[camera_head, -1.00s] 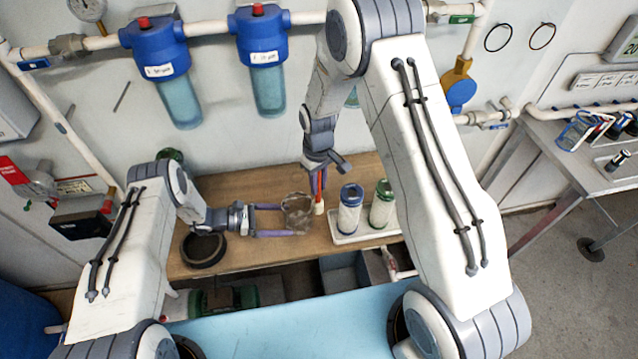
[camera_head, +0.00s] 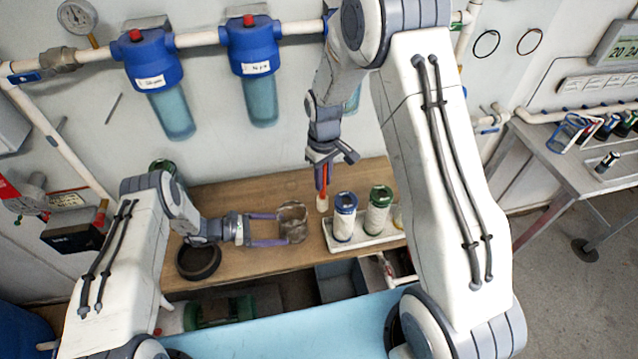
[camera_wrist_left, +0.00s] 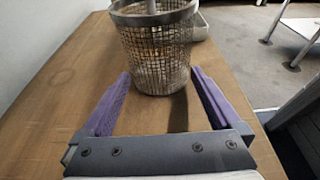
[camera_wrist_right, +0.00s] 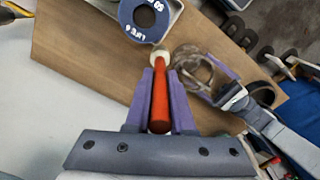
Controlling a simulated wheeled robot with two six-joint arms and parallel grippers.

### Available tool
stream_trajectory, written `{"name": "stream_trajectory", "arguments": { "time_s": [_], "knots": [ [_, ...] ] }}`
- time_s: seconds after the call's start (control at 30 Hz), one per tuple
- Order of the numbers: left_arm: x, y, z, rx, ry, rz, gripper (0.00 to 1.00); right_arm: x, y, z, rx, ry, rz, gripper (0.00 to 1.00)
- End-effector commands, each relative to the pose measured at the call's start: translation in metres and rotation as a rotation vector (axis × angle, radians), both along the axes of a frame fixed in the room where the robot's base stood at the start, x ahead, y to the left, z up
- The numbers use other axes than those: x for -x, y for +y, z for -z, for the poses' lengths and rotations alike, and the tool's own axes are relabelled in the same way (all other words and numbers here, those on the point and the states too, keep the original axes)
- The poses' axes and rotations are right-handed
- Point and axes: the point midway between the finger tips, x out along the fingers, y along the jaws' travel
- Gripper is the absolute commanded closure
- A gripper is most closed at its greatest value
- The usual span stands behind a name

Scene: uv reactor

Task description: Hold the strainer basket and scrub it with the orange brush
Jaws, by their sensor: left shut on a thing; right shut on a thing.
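The strainer basket (camera_head: 292,222) is a brownish mesh cup, upright over the wooden bench; the left wrist view shows its metal rim and mesh wall (camera_wrist_left: 157,50). My left gripper (camera_head: 268,230) is shut on it, one purple finger on each side. My right gripper (camera_head: 322,170) is above and behind the basket, shut on the orange brush (camera_head: 323,185). The brush points down with its pale head just right of the basket. In the right wrist view the brush (camera_wrist_right: 160,100) lies between the purple fingers, its head beside the basket (camera_wrist_right: 195,70); contact is not clear.
A white tray (camera_head: 366,242) with blue-capped (camera_head: 344,218) and green-capped (camera_head: 378,211) cartridges stands close right of the brush. A black ring (camera_head: 198,262) lies on the bench (camera_head: 240,197) at left. Blue filter housings (camera_head: 152,75) hang on the wall behind.

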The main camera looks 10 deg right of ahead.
Motion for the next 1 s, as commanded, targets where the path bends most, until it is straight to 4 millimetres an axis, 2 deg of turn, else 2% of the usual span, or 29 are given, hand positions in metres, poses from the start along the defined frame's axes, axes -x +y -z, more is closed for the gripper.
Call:
{"name": "stream_trajectory", "arguments": {
  "time_s": [0.27, 0.3, 0.57, 0.67, 0.77, 1.0],
  "knots": [
    [0.000, 0.000, 0.000, 0.001, 0.000, 0.000, 0.34, 0.000, -0.002, -0.002, 0.000, 0.001, 0.000, 1.00],
    [0.000, 0.000, 0.000, 0.001, 0.000, 0.000, 0.00, 0.000, -0.002, -0.002, 0.000, 0.001, 0.000, 1.00],
    [0.000, 0.001, 0.000, 0.000, 0.000, -0.001, 0.00, 0.000, -0.002, -0.002, 0.000, 0.001, 0.000, 1.00],
    [-0.001, 0.007, -0.002, 0.000, -0.001, -0.002, 0.00, 0.000, -0.001, -0.002, 0.000, 0.001, 0.000, 1.00],
    [-0.002, 0.021, -0.007, 0.000, -0.002, -0.004, 0.00, 0.000, -0.001, -0.002, 0.000, 0.001, 0.000, 1.00],
    [-0.001, 0.071, -0.022, 0.000, -0.001, -0.005, 0.00, 0.000, -0.001, -0.002, 0.000, 0.001, 0.000, 1.00]
  ]
}}
